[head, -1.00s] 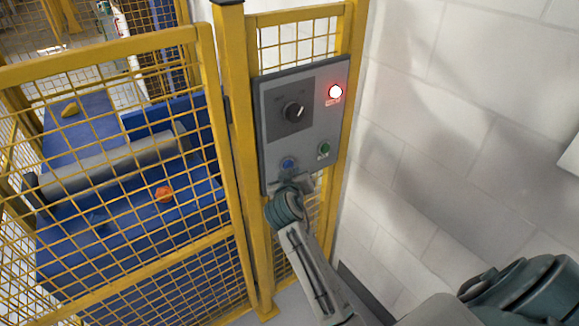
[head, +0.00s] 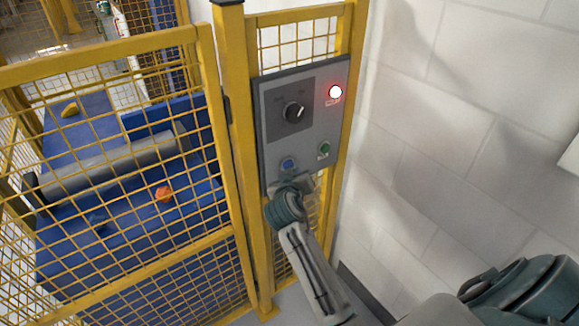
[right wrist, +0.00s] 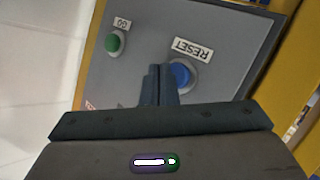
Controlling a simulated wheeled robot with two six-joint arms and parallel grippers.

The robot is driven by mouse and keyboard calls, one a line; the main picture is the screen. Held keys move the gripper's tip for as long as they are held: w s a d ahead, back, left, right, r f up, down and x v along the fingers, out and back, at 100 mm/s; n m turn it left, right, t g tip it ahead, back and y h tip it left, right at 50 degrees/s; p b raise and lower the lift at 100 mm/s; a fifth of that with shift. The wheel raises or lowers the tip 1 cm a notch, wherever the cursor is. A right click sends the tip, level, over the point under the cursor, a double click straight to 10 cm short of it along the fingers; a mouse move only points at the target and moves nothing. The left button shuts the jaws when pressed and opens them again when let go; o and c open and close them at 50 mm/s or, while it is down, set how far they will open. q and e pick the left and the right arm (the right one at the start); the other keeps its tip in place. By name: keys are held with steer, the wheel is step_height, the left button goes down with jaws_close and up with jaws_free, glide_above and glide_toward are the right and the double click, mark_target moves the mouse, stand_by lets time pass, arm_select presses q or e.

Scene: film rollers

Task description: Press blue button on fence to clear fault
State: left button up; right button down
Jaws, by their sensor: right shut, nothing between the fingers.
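The blue button (head: 288,164) sits low on the left of the grey control panel (head: 298,135), which is mounted on the yellow fence. In the right wrist view the blue button (right wrist: 181,75) is beside a label reading RESET. My right gripper (right wrist: 160,68) is shut and empty, its fingertips over the panel just left of the blue button in that view. A small gap or light contact with the panel cannot be told. In the head view the right gripper (head: 298,184) is just below the button, partly hidden by my wrist. My left gripper is not in view.
A green button (head: 324,149) sits right of the blue one, a black rotary knob (head: 293,111) above, and a lit red lamp (head: 335,92) at top right. Yellow mesh fence (head: 120,45) encloses a blue conveyor on the left. A white wall (head: 440,130) stands at right.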

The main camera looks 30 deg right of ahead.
stand_by(0.7)
steer(key=shift+w, duration=0.45)
steer(key=shift+w+a, duration=0.1)
steer(key=shift+w, duration=0.35)
stand_by(0.5)
steer(key=shift+s, duration=0.9)
steer(key=shift+p, duration=0.3)
steer(key=s, duration=0.1)
steer(key=s+p, duration=0.1)
steer(key=s, duration=0.3)
steer(key=shift+d, duration=0.25)
